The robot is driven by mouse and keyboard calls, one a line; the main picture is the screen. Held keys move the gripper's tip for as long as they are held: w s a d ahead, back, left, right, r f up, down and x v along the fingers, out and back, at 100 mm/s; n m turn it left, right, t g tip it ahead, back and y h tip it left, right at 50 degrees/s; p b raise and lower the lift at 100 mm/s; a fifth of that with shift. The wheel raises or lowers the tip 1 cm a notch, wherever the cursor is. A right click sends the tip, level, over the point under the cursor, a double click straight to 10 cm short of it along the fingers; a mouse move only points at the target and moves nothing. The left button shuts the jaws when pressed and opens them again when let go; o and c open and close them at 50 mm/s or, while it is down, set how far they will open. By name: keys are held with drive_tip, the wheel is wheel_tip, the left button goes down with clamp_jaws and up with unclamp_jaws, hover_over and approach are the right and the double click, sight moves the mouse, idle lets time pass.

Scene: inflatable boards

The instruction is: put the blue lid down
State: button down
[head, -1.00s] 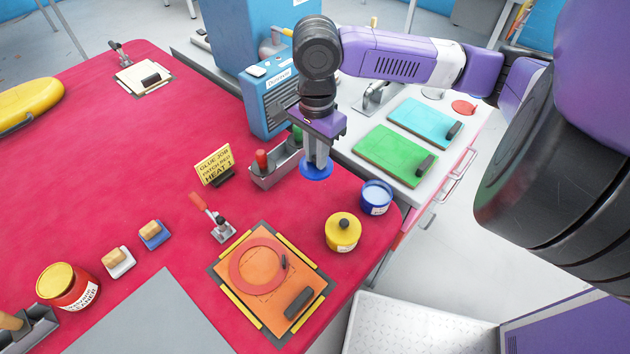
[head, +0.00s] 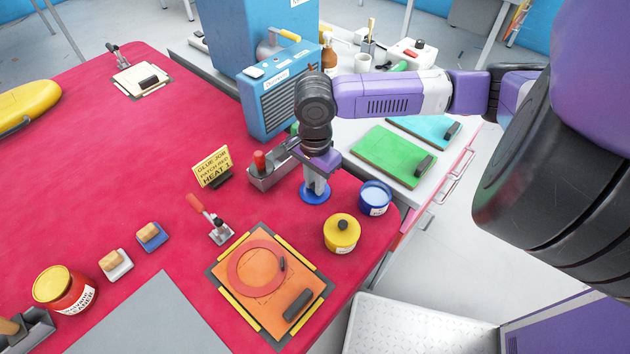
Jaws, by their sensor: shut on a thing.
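The blue lid (head: 314,194) is a flat round disc under my gripper (head: 315,186). My gripper points down and is shut on the lid's top, which the fingers partly hide. The lid is at or just above the red table, left of the open blue tin (head: 375,198); I cannot tell whether it touches the cloth. The tin stands upright near the table's right edge, with pale contents showing.
A yellow lidded tin (head: 342,233) stands just in front of the lid. A grey tray (head: 266,180) with a red-handled tool is behind left. A yellow sign (head: 212,168) and an orange board in a frame (head: 268,308) are nearby. Bare red cloth lies left of the lid.

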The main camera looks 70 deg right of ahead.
drive_tip(key=shift+f, duration=0.1)
drive_tip(key=c, duration=1.3)
unclamp_jaws()
